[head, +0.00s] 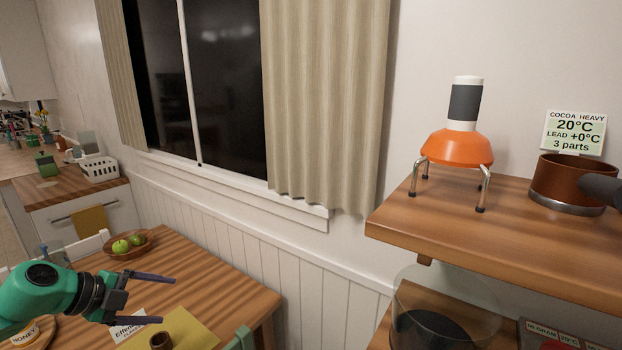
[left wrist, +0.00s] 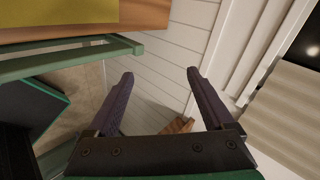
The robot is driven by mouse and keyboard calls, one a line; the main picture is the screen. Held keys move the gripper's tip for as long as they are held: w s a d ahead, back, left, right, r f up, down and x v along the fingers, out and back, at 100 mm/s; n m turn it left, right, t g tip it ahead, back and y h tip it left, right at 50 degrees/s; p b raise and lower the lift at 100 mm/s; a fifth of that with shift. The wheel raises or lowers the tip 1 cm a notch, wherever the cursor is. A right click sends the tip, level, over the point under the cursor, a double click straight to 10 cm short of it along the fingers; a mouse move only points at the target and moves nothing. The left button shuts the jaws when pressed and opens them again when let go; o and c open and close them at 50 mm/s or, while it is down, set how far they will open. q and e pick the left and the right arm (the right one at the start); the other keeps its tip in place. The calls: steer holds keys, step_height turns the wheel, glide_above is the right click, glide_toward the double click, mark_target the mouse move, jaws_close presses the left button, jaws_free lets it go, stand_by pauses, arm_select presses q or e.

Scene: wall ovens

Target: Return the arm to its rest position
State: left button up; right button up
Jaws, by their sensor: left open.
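My left gripper (head: 152,298) is at the lower left of the head view, its two dark fingers spread apart and pointing right. It is empty and hangs in front of the striped wooden table. In the left wrist view my left gripper (left wrist: 160,88) also shows open, with nothing between its fingers but white wall panelling and a bit of wood. My right gripper does not show in either view.
The wooden table (head: 215,275) carries a fruit bowl (head: 128,244) and a yellow mat (head: 198,333). A green chair (head: 240,340) stands at its edge. At right, a wooden shelf (head: 450,222) holds an orange device (head: 457,148) and a brown pot (head: 565,182). A glass vessel (head: 420,300) sits below.

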arm_select(q)
steer(key=s+a+f+n+t+y, duration=0.2)
steer(key=s+f+n+y, duration=0.2)
steer(key=f+n, duration=0.35)
steer(key=s+a+f+n+t+y, duration=0.1)
steer(key=s+f+n+y, duration=0.35)
steer(key=f+n, duration=0.35)
steer(key=s+d+f+n+g+h, duration=0.1)
steer(key=s+d+f+n+g, duration=0.2)
steer(key=s+d, duration=0.35)
steer(key=s+d+f+n+g+h, duration=0.2)
steer(key=s+d+g, duration=0.2)
steer(key=s+d, duration=0.25)
steer(key=s+f+g+b, duration=0.25)
steer(key=f+b, duration=1.05)
steer(key=f, duration=2.3)
steer(key=s+a+f+b, duration=0.2)
steer(key=s+f+b, duration=0.3)
steer(key=s+f, duration=0.45)
steer(key=s+a+f+b, duration=0.1)
steer(key=s+f+b, duration=0.45)
steer(key=f, duration=0.75)
step_height(320, 180, up, 15)
steer(key=s+p, duration=0.2)
steer(key=p, duration=1.5)
steer(key=shift+a, duration=0.4)
steer(key=shift+s+r+m+y, duration=0.1)
steer(key=shift+m+y, duration=0.15)
